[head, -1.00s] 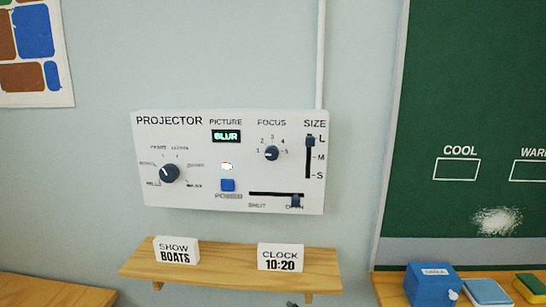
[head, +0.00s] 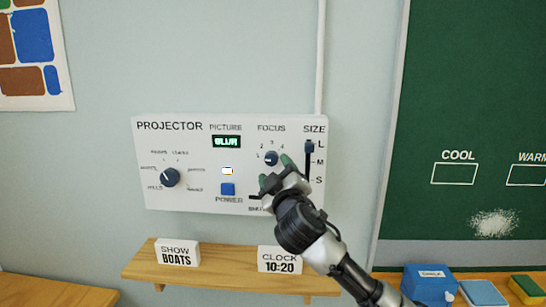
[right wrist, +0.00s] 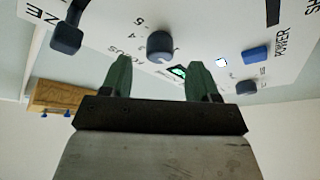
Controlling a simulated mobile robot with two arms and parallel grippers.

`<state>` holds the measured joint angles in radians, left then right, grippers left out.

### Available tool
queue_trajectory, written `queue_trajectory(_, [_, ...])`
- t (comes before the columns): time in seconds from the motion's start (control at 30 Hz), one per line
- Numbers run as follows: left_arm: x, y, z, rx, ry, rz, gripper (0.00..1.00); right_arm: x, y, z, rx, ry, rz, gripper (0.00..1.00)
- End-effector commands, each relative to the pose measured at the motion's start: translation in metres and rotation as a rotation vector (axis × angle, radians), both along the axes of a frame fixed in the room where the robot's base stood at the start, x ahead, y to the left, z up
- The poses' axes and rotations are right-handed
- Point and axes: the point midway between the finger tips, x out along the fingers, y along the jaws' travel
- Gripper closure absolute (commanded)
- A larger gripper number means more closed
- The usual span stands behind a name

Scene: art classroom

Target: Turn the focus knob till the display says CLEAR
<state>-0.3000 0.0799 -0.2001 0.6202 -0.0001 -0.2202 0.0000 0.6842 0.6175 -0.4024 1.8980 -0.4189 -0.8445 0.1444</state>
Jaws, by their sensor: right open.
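The white projector panel (head: 190,200) is on the wall. Its PICTURE display (head: 226,142) reads BLUR in green. The dark blue focus knob (head: 271,158) is right of the display, its pale mark towards the left, near 1. My right gripper (head: 274,171) is open and empty, just below the knob in the head view. In the right wrist view the focus knob (right wrist: 160,44) lies ahead, between the directions of the two green fingertips (right wrist: 160,72). Contact cannot be made out. My left gripper is not in view.
The size slider (head: 309,147) sits at L, close right of the focus knob. The power button (head: 228,189) and a larger dial (head: 170,178) are to the left. My arm hides most of the lower slider. A wooden shelf (head: 215,273) with two signs juts out below.

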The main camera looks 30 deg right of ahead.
Motion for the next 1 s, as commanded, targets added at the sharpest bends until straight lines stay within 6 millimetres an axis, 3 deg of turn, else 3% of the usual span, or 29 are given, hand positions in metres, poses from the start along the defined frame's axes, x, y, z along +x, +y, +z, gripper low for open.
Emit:
queue_trajectory(0.23, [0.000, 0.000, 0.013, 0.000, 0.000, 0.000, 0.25, 0.030, -0.006, 0.010, 0.000, 0.000, 0.000, 0.39])
queue_trajectory(0.6, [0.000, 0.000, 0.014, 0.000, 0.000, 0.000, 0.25, 0.035, -0.008, 0.009, 0.001, 0.001, 0.001, 0.39])
queue_trajectory(0.9, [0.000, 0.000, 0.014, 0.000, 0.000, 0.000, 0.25, 0.034, -0.007, 0.009, 0.001, 0.001, 0.001, 0.85])
queue_trajectory(1.0, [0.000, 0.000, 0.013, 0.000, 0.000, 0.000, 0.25, 0.035, -0.007, 0.009, 0.002, 0.000, 0.001, 0.89])
